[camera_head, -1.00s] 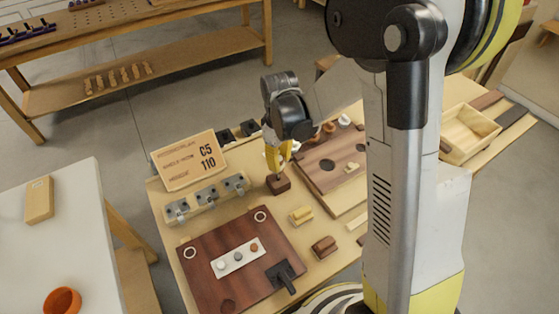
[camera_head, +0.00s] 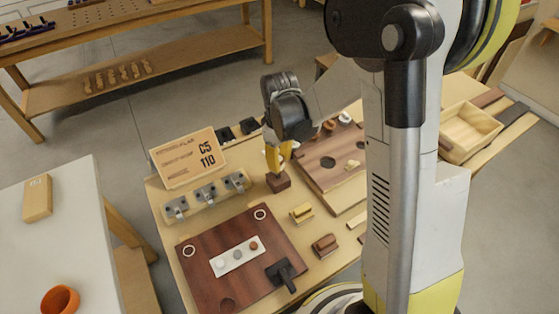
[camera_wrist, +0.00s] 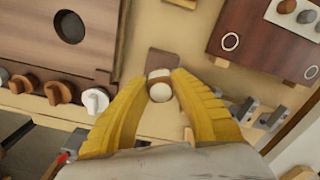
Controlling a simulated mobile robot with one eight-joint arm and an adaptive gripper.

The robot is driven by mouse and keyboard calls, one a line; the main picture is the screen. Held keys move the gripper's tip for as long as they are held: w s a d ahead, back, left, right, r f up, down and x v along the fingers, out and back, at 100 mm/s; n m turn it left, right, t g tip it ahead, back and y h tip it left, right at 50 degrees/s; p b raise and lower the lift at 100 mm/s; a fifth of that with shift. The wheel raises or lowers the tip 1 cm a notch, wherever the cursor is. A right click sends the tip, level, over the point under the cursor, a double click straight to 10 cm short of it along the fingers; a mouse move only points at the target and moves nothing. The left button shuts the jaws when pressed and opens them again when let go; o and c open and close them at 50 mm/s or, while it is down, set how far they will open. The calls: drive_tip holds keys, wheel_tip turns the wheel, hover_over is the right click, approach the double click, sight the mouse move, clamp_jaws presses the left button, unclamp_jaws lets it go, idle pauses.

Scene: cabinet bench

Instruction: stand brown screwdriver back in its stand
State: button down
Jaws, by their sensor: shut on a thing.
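My gripper (camera_head: 278,158) points down over a small dark brown block (camera_head: 278,183), which looks like the stand, on the wooden bench. In the wrist view, its yellow fingers (camera_wrist: 160,80) are shut on a round-ended brown and white piece, which looks like the screwdriver (camera_wrist: 159,91), seen end-on. The brown block (camera_wrist: 162,60) shows just beyond the fingertips. The fingers hide most of the screwdriver in the head view. I cannot tell whether its lower end is inside the stand.
A dark red-brown board (camera_head: 205,262) lies at the front, with metal clamps (camera_head: 206,193) and a sign (camera_head: 188,158) behind it. A brown board with round holes (camera_head: 330,160) lies right of my gripper.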

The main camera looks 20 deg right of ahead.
drive_tip(key=shift+f+b, duration=1)
drive_tip(key=shift+f, duration=0.25)
idle(0.8)
drive_tip(key=c, duration=0.7)
unclamp_jaws()
drive_tip(key=shift+o, duration=0.2)
drive_tip(key=shift+r, duration=0.1)
drive_tip(key=shift+r+p, duration=2.6)
drive_tip(key=shift+r, duration=1.1)
drive_tip(key=shift+r, duration=0.15)
drive_tip(key=s+r+m+t+b, duration=0.1)
drive_tip(key=s+r+m+t, duration=0.6)
drive_tip(key=s+r, duration=0.7)
drive_tip(key=shift+s+r, duration=0.35)
drive_tip(key=shift+s, duration=0.5)
